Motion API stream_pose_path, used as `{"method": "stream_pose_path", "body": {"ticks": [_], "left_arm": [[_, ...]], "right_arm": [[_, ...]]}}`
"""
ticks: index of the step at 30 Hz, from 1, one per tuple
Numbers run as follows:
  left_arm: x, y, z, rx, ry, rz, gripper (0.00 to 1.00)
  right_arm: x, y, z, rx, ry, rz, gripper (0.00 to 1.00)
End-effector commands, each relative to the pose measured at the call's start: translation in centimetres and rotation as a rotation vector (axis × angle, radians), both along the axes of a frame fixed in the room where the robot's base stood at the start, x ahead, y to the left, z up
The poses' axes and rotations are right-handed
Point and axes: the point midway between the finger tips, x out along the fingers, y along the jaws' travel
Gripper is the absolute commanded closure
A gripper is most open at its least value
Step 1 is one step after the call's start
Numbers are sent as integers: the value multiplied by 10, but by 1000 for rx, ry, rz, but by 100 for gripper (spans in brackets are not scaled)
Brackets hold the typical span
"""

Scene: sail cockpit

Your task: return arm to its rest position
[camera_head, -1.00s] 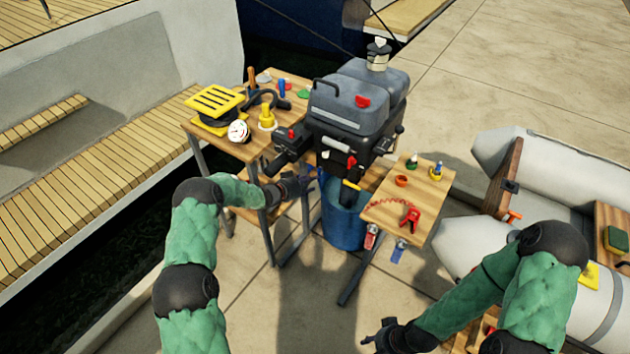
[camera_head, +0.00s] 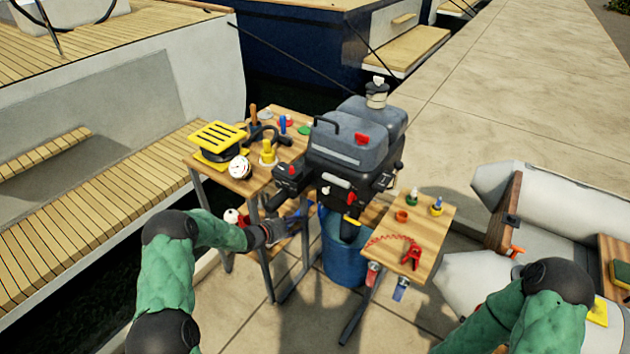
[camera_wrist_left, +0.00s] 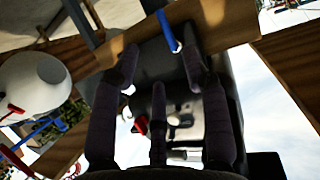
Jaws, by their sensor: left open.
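My left gripper (camera_head: 292,218) is beside the left wooden table and at the lower left of the grey outboard motor (camera_head: 352,145). In the left wrist view its dark fingers (camera_wrist_left: 165,65) are spread apart with nothing between them. My left arm (camera_head: 165,270) is bent and comes in from the lower left. My right arm (camera_head: 540,315) is bent at the lower right. Its gripper is below the frame edge.
The left table (camera_head: 205,165) holds several tools and a yellow-slatted item. A blue bin (camera_head: 343,262) stands under the motor. A grey dinghy (camera_head: 560,200) lies right. Paving is open in front.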

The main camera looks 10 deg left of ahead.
Motion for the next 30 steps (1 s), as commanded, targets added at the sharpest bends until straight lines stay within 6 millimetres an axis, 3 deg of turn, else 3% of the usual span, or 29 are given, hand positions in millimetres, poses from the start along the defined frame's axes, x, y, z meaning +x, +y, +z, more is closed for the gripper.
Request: {"method": "stream_pose_path", "body": {"ticks": [7,11,17,21,27,30], "left_arm": [[-9,-11,-6,-25,42,22,54],[-38,-38,-24,-80,167,83,54],[-125,-87,-61,-149,472,212,54],[-207,-116,-79,-158,713,291,54],[-326,-142,-81,-127,1023,378,54],[-371,-148,-76,-106,1132,408,54]], "right_arm": [[0,0,5,0,0,0,59],[0,0,16,0,0,0,59],[0,0,37,0,0,0,59],[0,0,51,0,0,0,59],[0,0,66,0,0,0,59],[0,0,71,0,0,0,59]]}}
